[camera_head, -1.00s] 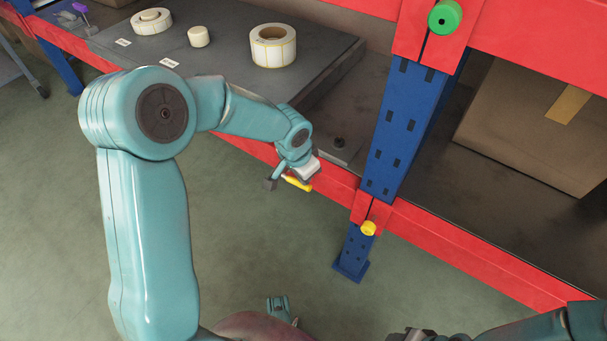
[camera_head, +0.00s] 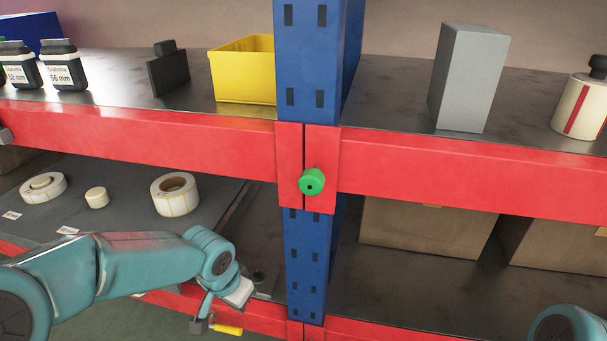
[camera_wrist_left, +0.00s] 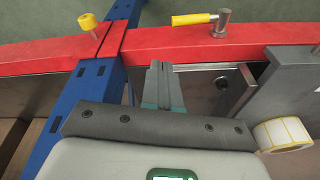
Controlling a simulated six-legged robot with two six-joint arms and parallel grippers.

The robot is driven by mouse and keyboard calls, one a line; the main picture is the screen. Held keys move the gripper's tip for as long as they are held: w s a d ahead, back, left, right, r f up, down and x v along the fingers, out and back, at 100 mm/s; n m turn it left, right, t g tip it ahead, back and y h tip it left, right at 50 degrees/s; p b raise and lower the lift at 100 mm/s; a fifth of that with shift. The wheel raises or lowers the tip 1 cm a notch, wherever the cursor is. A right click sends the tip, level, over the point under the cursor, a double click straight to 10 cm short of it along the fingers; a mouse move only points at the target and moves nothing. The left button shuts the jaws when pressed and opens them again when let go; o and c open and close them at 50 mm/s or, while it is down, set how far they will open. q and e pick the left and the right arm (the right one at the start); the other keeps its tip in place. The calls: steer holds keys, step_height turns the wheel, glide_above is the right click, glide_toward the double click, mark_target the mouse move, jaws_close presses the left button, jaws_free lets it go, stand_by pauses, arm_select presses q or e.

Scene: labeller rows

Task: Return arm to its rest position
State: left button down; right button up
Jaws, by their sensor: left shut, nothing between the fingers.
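My left arm comes in from the left in the head view, and its left gripper (camera_head: 238,292) is by the lower shelf's red front beam, close to the blue post. In the left wrist view the left gripper (camera_wrist_left: 160,78) has its fingers together, with nothing between them. Its fingertips point toward the red beam. Part of my right arm (camera_head: 566,325) shows at the bottom right of the head view, but its gripper is not in view.
A blue post (camera_head: 305,260) with a green knob (camera_head: 312,181) stands beside the left gripper. Label rolls (camera_head: 174,205) lie on the lower shelf. Above are a red beam (camera_head: 130,140), a yellow bin (camera_head: 232,75) and a grey box (camera_head: 462,85). A yellow-handled lever (camera_wrist_left: 195,19) sits by the beam.

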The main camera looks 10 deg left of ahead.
arm_select(q)
steer(key=s+d+f+n+g+h, duration=0.1)
steer(key=s+d+f, duration=0.25)
steer(key=f, duration=0.45)
steer(key=s+d+f+n+g+h, duration=0.1)
steer(key=s+d+f+h, duration=0.2)
steer(key=f, duration=0.5)
steer(key=s+d+f+n, duration=0.1)
steer(key=s+f+n, duration=0.1)
steer(key=s+f, duration=0.4)
steer(key=s+d+f+n, duration=0.1)
steer(key=s+f+n, duration=0.15)
steer(key=s, duration=0.55)
step_height(320, 180, up, 24)
steer(key=w+p, duration=0.1)
steer(key=p, duration=2.3)
steer(key=shift+w+m, duration=0.35)
steer(key=shift+a+r+p, duration=0.1)
steer(key=shift+r+p, duration=0.1)
steer(key=shift+p, duration=0.15)
